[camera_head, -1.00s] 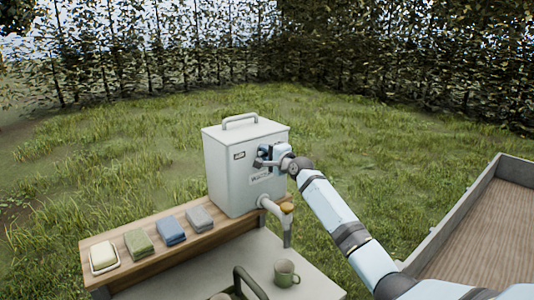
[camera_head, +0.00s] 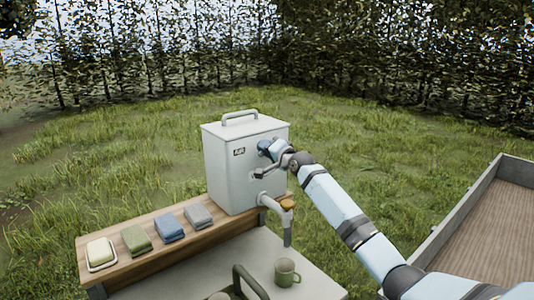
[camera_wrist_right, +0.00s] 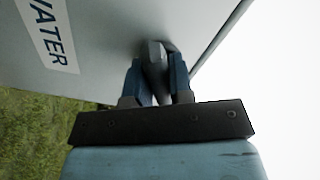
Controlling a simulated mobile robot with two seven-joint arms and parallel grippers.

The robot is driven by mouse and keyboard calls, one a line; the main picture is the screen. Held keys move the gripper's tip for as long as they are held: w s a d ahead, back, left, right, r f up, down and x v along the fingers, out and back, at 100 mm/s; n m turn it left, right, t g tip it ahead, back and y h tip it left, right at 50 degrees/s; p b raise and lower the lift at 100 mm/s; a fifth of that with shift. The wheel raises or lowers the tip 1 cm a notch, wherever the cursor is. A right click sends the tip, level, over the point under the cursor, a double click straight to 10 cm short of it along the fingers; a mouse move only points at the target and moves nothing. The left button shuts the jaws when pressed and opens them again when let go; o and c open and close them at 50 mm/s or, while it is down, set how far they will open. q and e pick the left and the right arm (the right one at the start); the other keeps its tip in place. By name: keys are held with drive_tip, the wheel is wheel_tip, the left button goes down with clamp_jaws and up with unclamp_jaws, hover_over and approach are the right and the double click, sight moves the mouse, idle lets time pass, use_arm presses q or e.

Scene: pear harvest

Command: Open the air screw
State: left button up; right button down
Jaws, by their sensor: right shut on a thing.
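My right gripper (camera_head: 266,150) is at the upper right of the tank's front. In the right wrist view my right gripper (camera_wrist_right: 154,82) has its two blue fingers closed on a grey screw (camera_wrist_right: 153,55) at the tank wall. The WATER label (camera_wrist_right: 47,32) lies to the left there. In the head view the gripper hides the screw. My left gripper is not in view.
The tap (camera_head: 285,225) hangs at the tank's lower right, above a green mug (camera_head: 286,272) on the grey table (camera_head: 215,268). Soap (camera_head: 101,253) and several folded cloths (camera_head: 169,228) line the wooden shelf (camera_head: 136,268). A wood-floored cart bed (camera_head: 483,240) is at right.

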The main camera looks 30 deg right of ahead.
drive_tip(key=n+b, duration=0.1)
drive_tip(key=n, duration=0.2)
drive_tip(key=shift+n, duration=0.4)
drive_tip(key=shift+n+b, duration=0.3)
drive_tip(key=shift+n, duration=0.6)
drive_tip(key=n, duration=0.2)
drive_tip(key=shift+n, duration=0.3)
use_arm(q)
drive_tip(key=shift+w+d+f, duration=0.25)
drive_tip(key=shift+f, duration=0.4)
use_arm(e)
drive_tip(key=shift+n, duration=1.9)
drive_tip(key=c, duration=1)
unclamp_jaws()
drive_tip(key=shift+s, duration=0.1)
